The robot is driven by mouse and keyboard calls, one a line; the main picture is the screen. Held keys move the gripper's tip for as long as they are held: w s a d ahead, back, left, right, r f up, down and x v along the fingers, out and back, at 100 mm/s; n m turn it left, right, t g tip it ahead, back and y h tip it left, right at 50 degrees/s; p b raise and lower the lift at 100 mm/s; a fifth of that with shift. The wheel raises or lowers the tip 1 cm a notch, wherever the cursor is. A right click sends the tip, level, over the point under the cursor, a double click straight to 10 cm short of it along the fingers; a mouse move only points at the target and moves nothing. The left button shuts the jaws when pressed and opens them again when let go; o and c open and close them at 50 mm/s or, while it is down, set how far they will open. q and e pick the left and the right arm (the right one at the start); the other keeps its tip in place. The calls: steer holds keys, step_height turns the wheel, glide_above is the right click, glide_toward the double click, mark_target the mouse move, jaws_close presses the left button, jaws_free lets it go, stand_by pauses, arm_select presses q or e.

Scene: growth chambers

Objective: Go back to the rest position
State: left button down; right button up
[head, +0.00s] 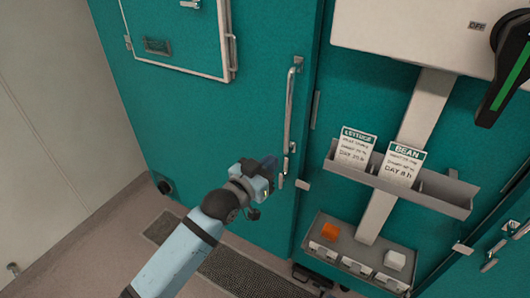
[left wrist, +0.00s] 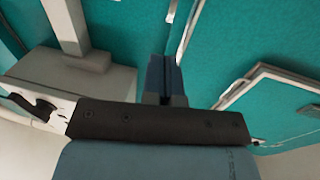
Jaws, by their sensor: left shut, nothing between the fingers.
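My left gripper (head: 269,164) is shut and empty. In the head view it is in front of the teal chamber door, just left of the lower end of the door's upright metal handle (head: 289,110). I cannot tell whether it touches the door. In the left wrist view the shut fingers (left wrist: 163,78) point at the teal surface, with nothing between them. My right gripper is in neither view.
A grey card rack (head: 440,190) holds a lettuce card (head: 355,147) and a bean card (head: 402,165). Below it, a tray (head: 322,232) carries an orange block (head: 330,231) and a white block (head: 395,260). A black lever (head: 505,75) is at upper right. A floor grate (head: 235,270) lies below.

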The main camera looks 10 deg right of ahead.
arm_select(q)
steer(key=s+a+f+n+y+p, duration=0.3)
steer(key=s+a+f, duration=0.6)
steer(key=s+a, duration=0.4)
steer(key=s+a+f+n+y+p, duration=0.3)
steer(key=s+a+f+y+p, duration=0.2)
steer(key=s+a+f, duration=0.5)
steer(key=s+a+y, duration=0.2)
steer(key=s+a, duration=0.1)
steer(key=a, duration=0.3)
steer(key=shift+a+f+n+g, duration=0.15)
steer(key=shift+a+n+g, duration=0.2)
steer(key=shift+n+g, duration=0.05)
steer(key=shift+s, duration=0.1)
steer(key=shift+f, duration=0.1)
